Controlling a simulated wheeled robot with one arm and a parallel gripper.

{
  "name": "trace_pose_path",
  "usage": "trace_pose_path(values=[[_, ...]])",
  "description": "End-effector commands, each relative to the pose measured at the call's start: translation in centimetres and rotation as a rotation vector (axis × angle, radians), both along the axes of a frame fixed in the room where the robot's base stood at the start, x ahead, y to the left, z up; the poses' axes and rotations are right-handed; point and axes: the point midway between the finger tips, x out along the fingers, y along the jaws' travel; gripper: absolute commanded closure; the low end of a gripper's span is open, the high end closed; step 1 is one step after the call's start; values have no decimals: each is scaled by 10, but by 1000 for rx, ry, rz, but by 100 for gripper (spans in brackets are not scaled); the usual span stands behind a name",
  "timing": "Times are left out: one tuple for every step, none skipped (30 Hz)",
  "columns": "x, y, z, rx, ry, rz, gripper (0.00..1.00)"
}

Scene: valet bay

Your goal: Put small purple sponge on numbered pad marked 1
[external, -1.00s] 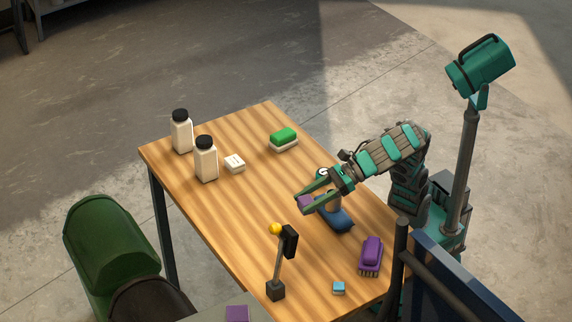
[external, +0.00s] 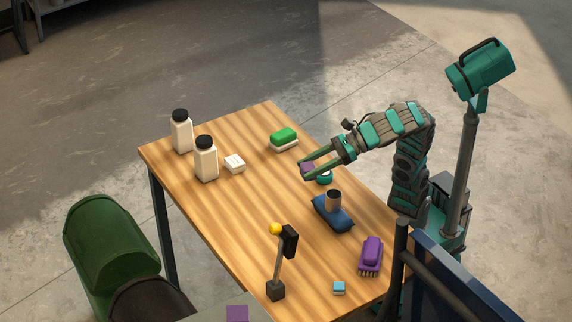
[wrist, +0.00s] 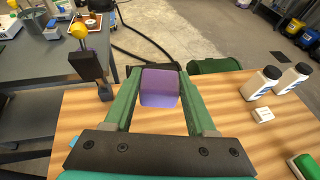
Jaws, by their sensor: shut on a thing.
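My gripper (external: 305,170) is shut on the small purple sponge (external: 307,168), holding it above the table's right side. In the wrist view the sponge (wrist: 160,88) sits between the two green fingers. A round teal item (external: 324,178) lies below my gripper, partly hidden by it. I cannot read a 1 on anything, so I cannot tell which thing is the pad marked 1.
On the wooden table (external: 215,205) stand two white bottles (external: 181,133) (external: 205,160), a white block (external: 234,164), a green-topped block (external: 284,138), a cup (external: 333,200) on a blue cloth (external: 337,218), a purple brush (external: 370,255), a blue block (external: 338,287) and a yellow-knobbed post (external: 278,265).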

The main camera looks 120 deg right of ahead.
Motion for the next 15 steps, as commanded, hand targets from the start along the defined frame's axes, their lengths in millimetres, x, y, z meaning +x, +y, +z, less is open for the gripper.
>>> trace_pose_path(values=[[-10,-10,2,1,-3,-10,95],[-15,-17,2,-1,-2,-17,95],[-23,-26,4,-2,-4,-27,95],[-31,-34,7,-1,-7,-34,95],[-38,-41,9,0,-9,-41,95],[-46,-51,9,0,-7,-50,95],[-52,-58,9,0,-6,-57,95],[-59,-66,10,1,-7,-64,95],[-68,-76,11,2,-8,-72,95],[-75,-83,11,3,-8,-78,95],[-81,-89,11,2,-6,-84,95],[-91,-99,10,3,-7,-91,95],[-98,-106,10,3,-6,-95,95],[-104,-112,9,4,-6,-99,95],[-113,-121,8,6,-4,-105,95]])
